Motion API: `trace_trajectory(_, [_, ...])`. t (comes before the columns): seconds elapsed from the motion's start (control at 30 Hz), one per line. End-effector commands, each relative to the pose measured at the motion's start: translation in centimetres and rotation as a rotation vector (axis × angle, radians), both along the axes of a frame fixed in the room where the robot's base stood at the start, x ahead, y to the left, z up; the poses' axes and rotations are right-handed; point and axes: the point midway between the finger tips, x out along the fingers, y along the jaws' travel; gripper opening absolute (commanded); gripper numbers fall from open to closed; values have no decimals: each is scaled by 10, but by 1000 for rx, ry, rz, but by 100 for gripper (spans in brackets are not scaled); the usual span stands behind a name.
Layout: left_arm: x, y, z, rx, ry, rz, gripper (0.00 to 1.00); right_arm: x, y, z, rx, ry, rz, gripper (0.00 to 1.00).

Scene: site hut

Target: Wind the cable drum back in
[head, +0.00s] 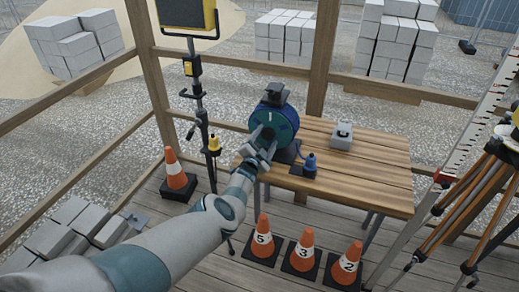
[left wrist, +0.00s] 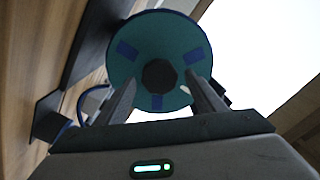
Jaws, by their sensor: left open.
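The cable drum (head: 282,122) is teal and blue with a dark hub and stands on the left part of the wooden table (head: 365,165). In the left wrist view the drum's round face (left wrist: 185,50) is straight ahead. My left gripper (head: 262,150) is open in front of the drum. In the left wrist view its two fingers (left wrist: 165,95) are spread at either side below the hub, with nothing seen between them. A blue plug-like piece (head: 310,164) stands on the table right of the gripper, by a dark base. A blue cable (left wrist: 72,112) shows at the left. My right gripper does not show.
A grey box (head: 342,135) sits on the table behind the blue piece. Numbered orange cones (head: 304,250) stand below the table's front edge. A lamp stand (head: 200,100) is left of the table, a tripod (head: 485,190) right. The table's right half is clear.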

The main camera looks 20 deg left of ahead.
Motion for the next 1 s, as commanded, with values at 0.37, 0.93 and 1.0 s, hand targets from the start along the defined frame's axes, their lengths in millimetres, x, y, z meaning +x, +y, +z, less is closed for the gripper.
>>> trace_trajectory(0.37, [-22,1,4,0,2,-1,63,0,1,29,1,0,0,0])
trace_trajectory(0.93, [-92,13,-1,10,2,6,63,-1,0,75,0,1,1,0])
trace_trajectory(1.0, [-95,15,-1,12,2,9,63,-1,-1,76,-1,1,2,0])
